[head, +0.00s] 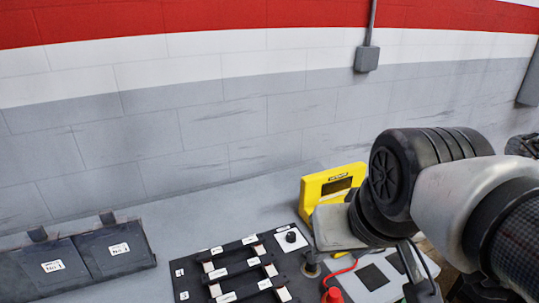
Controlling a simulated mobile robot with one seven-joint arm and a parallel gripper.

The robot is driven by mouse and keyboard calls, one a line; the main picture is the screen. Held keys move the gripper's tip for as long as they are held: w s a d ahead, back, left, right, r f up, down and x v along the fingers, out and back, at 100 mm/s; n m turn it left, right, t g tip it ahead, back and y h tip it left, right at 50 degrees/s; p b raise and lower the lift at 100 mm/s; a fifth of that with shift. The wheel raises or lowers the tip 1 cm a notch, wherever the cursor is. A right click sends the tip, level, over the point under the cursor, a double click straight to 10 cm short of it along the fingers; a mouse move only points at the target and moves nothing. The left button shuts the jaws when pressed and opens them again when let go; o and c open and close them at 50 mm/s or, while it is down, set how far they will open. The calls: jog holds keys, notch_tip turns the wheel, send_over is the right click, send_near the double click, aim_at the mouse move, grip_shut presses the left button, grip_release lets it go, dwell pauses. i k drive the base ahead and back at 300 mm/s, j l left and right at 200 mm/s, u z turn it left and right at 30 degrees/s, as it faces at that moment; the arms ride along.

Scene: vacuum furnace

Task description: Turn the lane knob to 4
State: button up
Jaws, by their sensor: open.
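The lane knob appears to be the small black knob (291,237) on a white square plate, at the top right of a dark control panel (190,270). Its pointer and scale marks are too small to read. My arm comes in from the right, and my gripper (338,232) is just right of the knob in the picture, apart from it. The gripper is open and empty. Its fingertips are partly hidden by the wrist and hard to make out.
A yellow device (316,188) stands behind the gripper. A red plug (332,296) with a red wire sits at the bottom centre. Two dark labelled boxes (115,249) stand at the left. The wall is behind; the grey surface left of the panel is partly clear.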

aim_at(291, 237)
jog(key=k+l+u, duration=0.15)
jog(key=k, duration=0.35)
jog(key=i+l+u, duration=0.3)
jog(key=l+u, duration=0.3)
jog(key=i+l+u, duration=0.25)
jog(key=l, duration=0.2)
jog(key=k, duration=0.1)
